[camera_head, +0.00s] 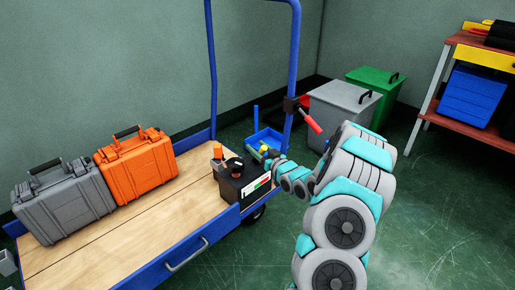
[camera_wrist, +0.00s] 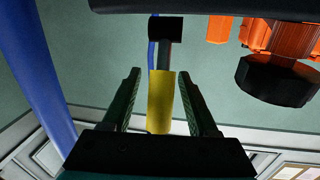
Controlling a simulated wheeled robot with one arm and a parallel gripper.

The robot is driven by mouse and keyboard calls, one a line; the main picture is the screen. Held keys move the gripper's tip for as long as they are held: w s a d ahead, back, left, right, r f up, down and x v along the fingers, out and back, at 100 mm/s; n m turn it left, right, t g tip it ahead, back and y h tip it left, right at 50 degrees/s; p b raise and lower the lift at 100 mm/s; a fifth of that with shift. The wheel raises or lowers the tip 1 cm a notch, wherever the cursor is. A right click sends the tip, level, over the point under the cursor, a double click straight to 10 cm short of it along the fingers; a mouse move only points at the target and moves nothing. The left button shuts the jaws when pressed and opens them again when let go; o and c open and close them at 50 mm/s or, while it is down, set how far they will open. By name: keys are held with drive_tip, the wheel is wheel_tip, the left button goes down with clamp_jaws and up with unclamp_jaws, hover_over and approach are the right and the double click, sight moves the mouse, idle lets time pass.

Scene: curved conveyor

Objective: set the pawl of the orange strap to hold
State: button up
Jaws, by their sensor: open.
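My gripper (camera_head: 268,157) reaches to the right side of a black box (camera_head: 238,184) on the cart, which carries an orange part (camera_head: 218,151) and a dark knob. In the wrist view my gripper (camera_wrist: 160,80) is open. A yellow grip (camera_wrist: 160,105) on a grey stem stands between its two dark fingers, with a gap on each side. The stem runs up to a black block (camera_wrist: 165,29). An orange part (camera_wrist: 272,38) and a black knob (camera_wrist: 278,80) show at upper right. I cannot make out a strap or tell which part is the pawl.
The wooden cart deck (camera_head: 140,237) bears a grey case (camera_head: 64,203) and an orange case (camera_head: 136,166). A blue post (camera_head: 294,70) rises close behind my gripper, with a red handle (camera_head: 312,118). Grey (camera_head: 343,108) and green (camera_head: 376,88) bins stand behind. Floor at right is clear.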

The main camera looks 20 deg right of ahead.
drive_tip(key=shift+c, duration=0.3)
clamp_jaws()
idle(1.0)
